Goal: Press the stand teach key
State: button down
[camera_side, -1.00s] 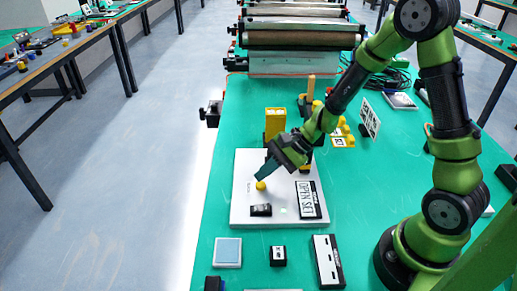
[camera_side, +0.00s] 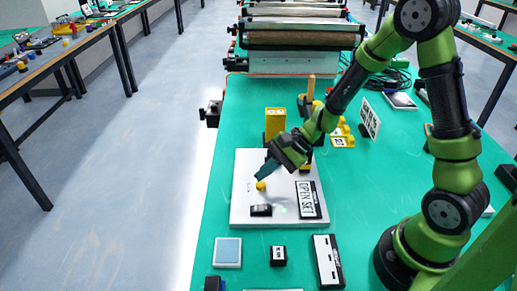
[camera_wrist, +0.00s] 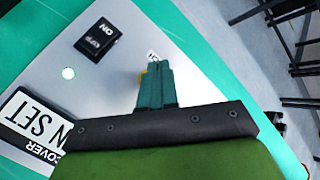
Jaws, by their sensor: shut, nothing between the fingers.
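A yellow round key (camera_side: 261,186) stands on a light grey panel (camera_side: 241,212) on the green table. My gripper (camera_side: 260,178) is shut and empty, pointing down with its tips right at the yellow key. I cannot tell whether they touch it. In the wrist view, the shut teal fingers (camera_wrist: 155,66) hide most of the key; only a yellow sliver (camera_wrist: 143,73) shows at their left edge. A small label (camera_wrist: 152,56), partly hidden and ending in "CH", lies just beyond the tips.
The panel also carries a black rocker switch (camera_side: 261,210), a lit green spot (camera_side: 283,211) and a black-and-white sign plate (camera_side: 307,199). A yellow block (camera_side: 275,123) stands behind the panel. A pale square pad (camera_side: 227,252) and a small black box (camera_side: 278,256) lie in front.

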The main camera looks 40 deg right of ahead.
aim_at(265, 184)
jog(key=shift+f, duration=0.15)
dwell(0.5)
jog(key=shift+f, duration=0.3)
jog(key=shift+f, duration=0.4)
dwell(0.6)
jog(key=shift+r, duration=0.85)
jog(key=shift+r, duration=2.5)
